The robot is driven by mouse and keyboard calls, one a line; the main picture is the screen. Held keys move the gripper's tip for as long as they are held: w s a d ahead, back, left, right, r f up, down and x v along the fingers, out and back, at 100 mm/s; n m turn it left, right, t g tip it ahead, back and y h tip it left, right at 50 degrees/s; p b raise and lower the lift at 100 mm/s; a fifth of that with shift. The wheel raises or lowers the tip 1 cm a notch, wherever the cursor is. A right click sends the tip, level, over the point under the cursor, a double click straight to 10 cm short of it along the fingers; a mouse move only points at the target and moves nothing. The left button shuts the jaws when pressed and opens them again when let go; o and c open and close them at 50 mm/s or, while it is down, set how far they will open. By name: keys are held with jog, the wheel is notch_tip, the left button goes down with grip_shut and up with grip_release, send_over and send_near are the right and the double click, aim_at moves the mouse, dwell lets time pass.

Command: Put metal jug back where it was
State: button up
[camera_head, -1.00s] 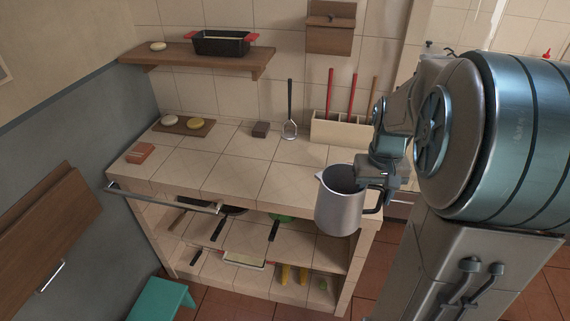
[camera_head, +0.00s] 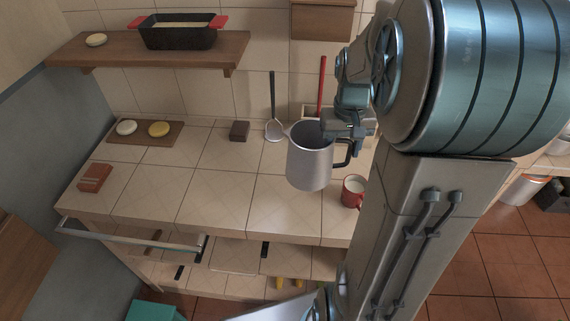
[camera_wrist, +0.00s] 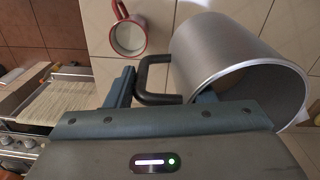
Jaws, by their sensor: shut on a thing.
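The metal jug (camera_head: 309,165) is a grey, open-topped vessel with a black handle. It is in front of my arm in the head view, upright or nearly so, over the right part of the tiled counter (camera_head: 210,190). My gripper (camera_head: 346,140) is shut on the jug's black handle, at the jug's right side. The wrist view shows the jug (camera_wrist: 215,55) with its open mouth toward the lower right, and the handle at my gripper's fingers (camera_wrist: 145,85). From these views I cannot tell for sure whether the jug's base touches the counter.
A red mug (camera_head: 352,191) with white contents stands on the counter right of the jug; the wrist view also shows it (camera_wrist: 128,37). A ladle (camera_head: 273,115), a dark block (camera_head: 239,131), a board (camera_head: 145,133) and a brick-coloured block (camera_head: 95,178) are on the counter. Its middle is clear.

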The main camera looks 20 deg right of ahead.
jog(key=w+a+f, duration=0.2)
jog(key=w+a+f+p, duration=0.1)
jog(key=w+a+f, duration=0.1)
jog(key=w, duration=0.1)
jog(key=w+a+f+p, duration=0.1)
jog(key=w+a+f, duration=0.1)
jog(key=shift+w+a, duration=0.25)
jog(key=shift+a, duration=0.15)
jog(key=shift+w+f+p, duration=0.1)
jog(key=shift+f+p, duration=0.45)
jog(key=shift+f, duration=1.65)
jog(key=shift+f+b, duration=0.15)
jog(key=shift+b, duration=0.15)
jog(key=o, duration=1.4)
jog(key=shift+c, duration=0.2)
jog(key=shift+r, duration=0.25)
